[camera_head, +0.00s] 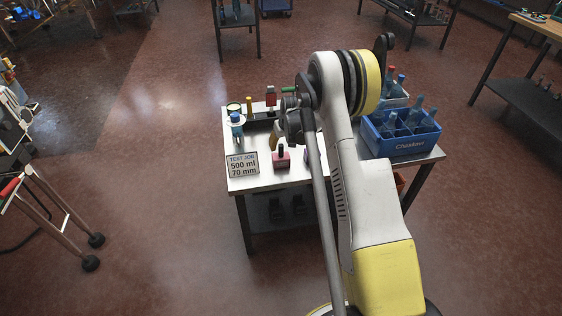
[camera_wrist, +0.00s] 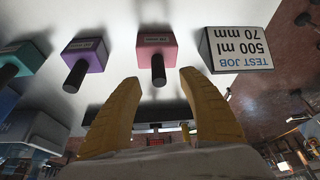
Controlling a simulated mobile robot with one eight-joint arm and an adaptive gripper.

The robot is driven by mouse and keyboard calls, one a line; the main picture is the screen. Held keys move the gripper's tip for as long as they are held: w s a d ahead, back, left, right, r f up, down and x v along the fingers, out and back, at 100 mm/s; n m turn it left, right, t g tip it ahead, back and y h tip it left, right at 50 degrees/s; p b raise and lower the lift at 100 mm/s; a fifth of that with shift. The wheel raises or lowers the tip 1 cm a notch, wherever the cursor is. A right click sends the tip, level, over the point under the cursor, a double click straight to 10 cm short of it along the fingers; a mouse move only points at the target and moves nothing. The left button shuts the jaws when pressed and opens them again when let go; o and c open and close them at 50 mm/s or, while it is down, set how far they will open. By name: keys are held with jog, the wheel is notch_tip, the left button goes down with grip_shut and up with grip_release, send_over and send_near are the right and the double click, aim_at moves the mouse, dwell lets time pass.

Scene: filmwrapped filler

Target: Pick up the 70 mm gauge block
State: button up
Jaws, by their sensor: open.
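Several gauge blocks with black handles stand in a row on the white tabletop in the wrist view: a pink block (camera_wrist: 156,45), a purple block (camera_wrist: 84,54) and a teal block (camera_wrist: 22,56). Their labels are too small to read, so I cannot tell which is 70 mm. My gripper (camera_wrist: 160,79) is open and empty, its two yellow fingers pointing toward the pink block, with its black handle showing between the fingertips. In the head view the pink block (camera_head: 281,161) sits near the table's front edge; my arm hides much of the row.
A sign reading "TEST JOB 500 ml 70 mm" (camera_head: 242,165) stands at the table's front left corner, beside the pink block. A blue crate of bottles (camera_head: 405,146) fills the right side. A blue-topped bottle (camera_head: 236,121) and other small items stand at the back left.

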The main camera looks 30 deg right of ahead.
aim_at(281, 146)
jog(key=b+x, duration=0.1)
jog(key=x, duration=0.3)
jog(key=shift+d+r, duration=0.1)
jog(key=shift+d, duration=0.05)
jog(key=shift+r, duration=0.15)
grip_shut()
